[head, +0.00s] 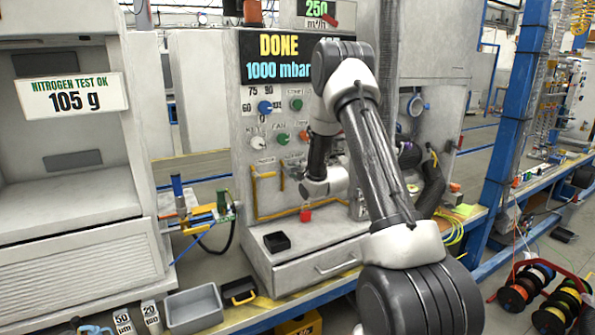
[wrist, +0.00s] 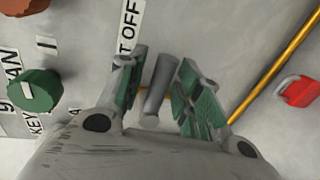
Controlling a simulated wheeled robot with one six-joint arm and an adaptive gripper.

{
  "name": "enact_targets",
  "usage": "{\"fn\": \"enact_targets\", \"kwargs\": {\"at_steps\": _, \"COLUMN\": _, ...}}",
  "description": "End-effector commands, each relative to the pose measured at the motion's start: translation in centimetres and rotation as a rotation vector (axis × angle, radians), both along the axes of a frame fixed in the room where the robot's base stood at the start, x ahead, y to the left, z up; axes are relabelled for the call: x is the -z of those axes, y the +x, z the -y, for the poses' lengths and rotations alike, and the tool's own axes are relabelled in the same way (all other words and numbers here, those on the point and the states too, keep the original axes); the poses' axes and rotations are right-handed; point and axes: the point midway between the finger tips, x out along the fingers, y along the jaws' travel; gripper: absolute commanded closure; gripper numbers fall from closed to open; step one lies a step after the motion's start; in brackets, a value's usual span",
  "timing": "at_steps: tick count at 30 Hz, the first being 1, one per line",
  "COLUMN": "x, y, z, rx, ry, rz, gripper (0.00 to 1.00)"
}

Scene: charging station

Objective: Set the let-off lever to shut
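The let-off lever (wrist: 155,95) is a grey cylindrical handle on the panel. In the wrist view it stands between the two green-padded fingers of my gripper (wrist: 162,84). The fingers are apart, one on each side of the lever, with narrow gaps showing; I see no firm grip. A label (wrist: 129,28) ending in "T OFF" is partly hidden behind the left finger. In the head view my gripper (head: 292,168) is in front of the panel (head: 245,130), below the knobs, and the lever cannot be made out there.
A green knob (wrist: 35,90) is left of my gripper in the wrist view. A yellow pipe (wrist: 280,58) and a red handle (wrist: 299,91) are to its right. A small black tray (head: 277,242) sits on the ledge below. The display (head: 285,58) reads "DONE 1000 mbar".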

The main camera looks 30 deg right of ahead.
Motion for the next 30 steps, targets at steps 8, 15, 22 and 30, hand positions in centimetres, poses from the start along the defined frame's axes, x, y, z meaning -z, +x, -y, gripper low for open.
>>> {"fn": "enact_targets", "kwargs": {"at_steps": 8, "x": -0.1, "y": 0.0, "z": 0.1, "rx": 0.001, "ry": 0.001, "rz": 0.001, "gripper": 0.62}}
{"fn": "enact_targets", "kwargs": {"at_steps": 15, "x": -0.6, "y": -2.8, "z": 0.2, "rx": 0.003, "ry": 0.001, "rz": 0.001, "gripper": 0.62}}
{"fn": "enact_targets", "kwargs": {"at_steps": 22, "x": -1.7, "y": -7.9, "z": 0.4, "rx": 0.003, "ry": 0.001, "rz": 0.001, "gripper": 0.62}}
{"fn": "enact_targets", "kwargs": {"at_steps": 30, "x": -2.3, "y": -11.4, "z": 0.4, "rx": 0.001, "ry": 0.000, "rz": 0.001, "gripper": 0.62}}
